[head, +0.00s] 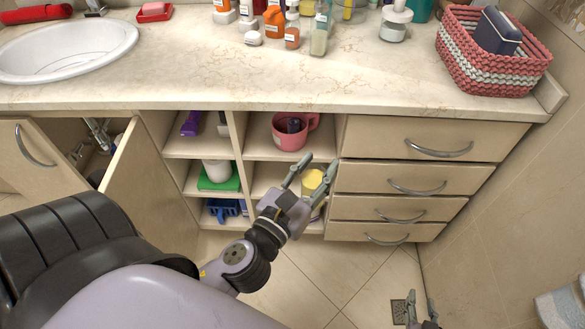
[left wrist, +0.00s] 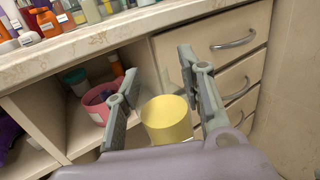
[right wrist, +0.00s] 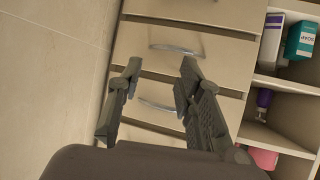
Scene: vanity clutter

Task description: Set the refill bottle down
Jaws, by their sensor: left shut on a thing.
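A yellow cylinder (left wrist: 167,119), the only thing between my left fingers and so apparently the refill bottle, shows no label. My left gripper (head: 312,172) is shut on it in front of the open cabinet shelves, below the counter. In the head view the yellow cylinder (head: 313,182) is partly hidden by the fingers. In the left wrist view its lower part is hidden by the gripper body. My right gripper (head: 421,308) is low at the bottom right, over the floor. In the right wrist view the right gripper (right wrist: 160,85) is open and empty, facing the drawers.
The counter (head: 205,70) has a clear front strip; several bottles stand behind it. A woven basket (head: 490,65) stands at the right and a sink (head: 65,50) at the left. A pink mug (head: 287,140) sits on an upper shelf. A cabinet door (head: 140,185) stands open.

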